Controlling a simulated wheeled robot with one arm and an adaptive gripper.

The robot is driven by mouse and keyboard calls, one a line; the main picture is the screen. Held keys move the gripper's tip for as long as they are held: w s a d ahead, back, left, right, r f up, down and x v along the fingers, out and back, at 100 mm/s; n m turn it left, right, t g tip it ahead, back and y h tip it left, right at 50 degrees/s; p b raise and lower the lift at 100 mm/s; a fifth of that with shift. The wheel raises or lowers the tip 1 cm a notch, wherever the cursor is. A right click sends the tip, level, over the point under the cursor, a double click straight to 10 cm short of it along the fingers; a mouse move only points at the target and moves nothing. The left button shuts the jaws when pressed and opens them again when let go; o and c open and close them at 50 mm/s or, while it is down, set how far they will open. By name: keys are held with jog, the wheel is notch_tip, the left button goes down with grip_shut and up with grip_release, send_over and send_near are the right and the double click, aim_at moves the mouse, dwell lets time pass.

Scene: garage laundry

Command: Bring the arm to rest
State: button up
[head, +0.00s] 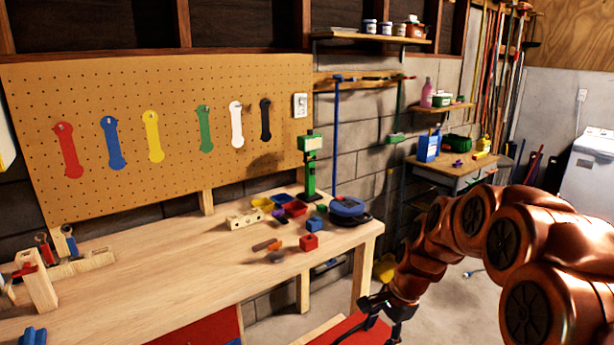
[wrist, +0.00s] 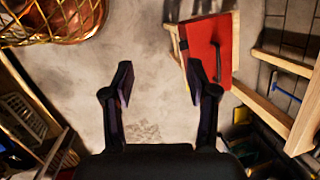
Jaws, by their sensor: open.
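My arm is copper-coloured and reaches in from the right of the head view, bent downward. My gripper (head: 385,318) hangs low in front of the workbench's right end, below the bench top. In the wrist view my gripper (wrist: 163,88) is open, with its two dark fingers apart and nothing between them. Bare concrete floor (wrist: 150,50) shows beyond the fingers. A red panel (wrist: 211,48) with a wooden edge lies just past the right finger; I cannot tell whether they touch.
The wooden workbench (head: 150,285) carries a red cube (head: 309,242), a blue tape measure (head: 348,208) and small bins. A pegboard (head: 100,95) with coloured wrench-shaped pieces hangs behind. A shelf table (head: 450,172) and a white appliance (head: 590,170) stand at right. Open floor lies between.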

jog(key=s+r+n+h, duration=0.1)
jog(key=s+n, duration=0.3)
jog(key=s, duration=0.7)
jog(key=s+d+r+n+g+h, duration=0.1)
jog(key=s+r+n, duration=0.2)
jog(key=s, duration=0.8)
jog(key=s+d+r+n+g+h, duration=0.1)
jog(key=s+n, duration=0.4)
jog(key=s, duration=0.6)
jog(key=shift+r+n, duration=0.4)
jog(key=shift+r, duration=0.45)
